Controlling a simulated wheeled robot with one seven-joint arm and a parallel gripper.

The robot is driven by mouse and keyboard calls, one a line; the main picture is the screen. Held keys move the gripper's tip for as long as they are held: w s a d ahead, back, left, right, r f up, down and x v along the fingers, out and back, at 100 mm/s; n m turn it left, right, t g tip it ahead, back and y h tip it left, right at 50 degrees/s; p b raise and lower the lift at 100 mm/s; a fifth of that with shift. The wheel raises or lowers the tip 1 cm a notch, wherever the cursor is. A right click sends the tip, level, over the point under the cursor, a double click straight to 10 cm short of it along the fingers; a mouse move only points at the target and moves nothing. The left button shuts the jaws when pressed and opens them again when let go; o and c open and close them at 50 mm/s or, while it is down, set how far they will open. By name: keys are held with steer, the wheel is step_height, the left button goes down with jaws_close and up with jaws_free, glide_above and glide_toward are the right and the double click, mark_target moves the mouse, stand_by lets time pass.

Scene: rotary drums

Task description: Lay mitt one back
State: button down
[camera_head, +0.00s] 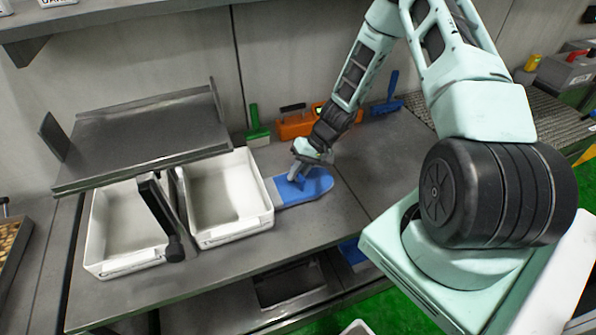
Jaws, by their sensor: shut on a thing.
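A blue mitt (316,186) with a grey cuff lies at the surface of the grey bench, just right of the right white bin. My gripper (300,178) is over the mitt, pointing down, and is shut on it. The fingertips are small and partly hidden against the mitt. I cannot tell whether the mitt rests fully on the bench or is slightly raised.
Two white bins (266,208) stand left of the mitt, under a raised grey shelf (150,125). A green brush (257,135), an orange toolbox (295,124) and a blue brush (386,104) are along the wall. The bench (345,215) is clear in front of the mitt.

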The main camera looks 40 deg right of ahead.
steer(key=shift+f, duration=0.2)
steer(key=shift+f, duration=0.15)
steer(key=c, duration=1.4)
jaws_free()
